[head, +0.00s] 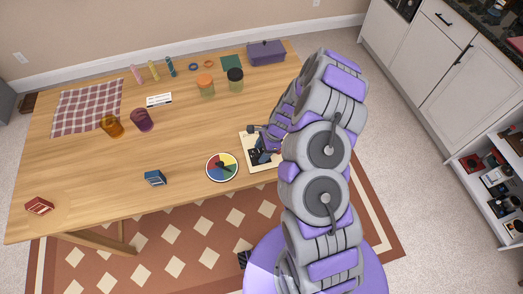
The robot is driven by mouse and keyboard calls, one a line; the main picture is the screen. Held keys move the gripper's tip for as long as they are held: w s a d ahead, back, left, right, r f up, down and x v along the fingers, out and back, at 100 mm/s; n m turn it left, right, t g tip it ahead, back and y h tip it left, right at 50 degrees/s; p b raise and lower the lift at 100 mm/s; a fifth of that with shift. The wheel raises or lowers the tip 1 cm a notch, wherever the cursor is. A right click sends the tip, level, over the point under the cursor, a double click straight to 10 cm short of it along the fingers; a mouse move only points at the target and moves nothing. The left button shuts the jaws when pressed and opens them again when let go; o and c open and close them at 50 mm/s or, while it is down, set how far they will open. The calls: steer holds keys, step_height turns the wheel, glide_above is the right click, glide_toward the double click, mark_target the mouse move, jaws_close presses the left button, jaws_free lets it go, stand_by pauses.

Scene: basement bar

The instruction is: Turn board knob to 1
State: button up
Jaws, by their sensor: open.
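A cream-coloured board (246,139) lies near the table's front edge, right of centre in the head view. It carries dark fittings and a blue part. My arm covers its right side, and I cannot make out the knob or its numbers. My gripper (259,143) is open at the board, over or close to the dark fittings. I cannot tell whether it touches anything there.

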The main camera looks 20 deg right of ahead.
steer(key=shift+c, duration=0.2)
steer(key=c, duration=1)
steer(key=shift+n, duration=0.3)
steer(key=n, duration=0.1)
steer(key=n+g, duration=0.1)
steer(key=shift+w+r+n, duration=0.1)
steer(key=shift+w+n, duration=0.15)
steer(key=shift+n, duration=0.15)
steer(key=n+g, duration=0.1)
steer(key=n, duration=0.1)
steer(key=n+h, duration=0.1)
steer(key=n, duration=0.1)
steer(key=shift+w+a+n+g, duration=0.1)
steer(key=shift+w+n+g, duration=0.05)
steer(key=shift+n+g, duration=0.2)
steer(key=n+g+h+p, duration=0.1)
steer(key=n, duration=0.3)
steer(key=shift+w+a, duration=0.1)
steer(key=shift+a, duration=0.1)
steer(key=shift+w+a+n+g+h, duration=0.15)
steer(key=shift+n+h, duration=0.2)
steer(key=shift+n, duration=0.55)
steer(key=shift+s+d+n+g+h, duration=0.1)
steer(key=shift+n+h, duration=0.25)
steer(key=shift+n, duration=0.8)
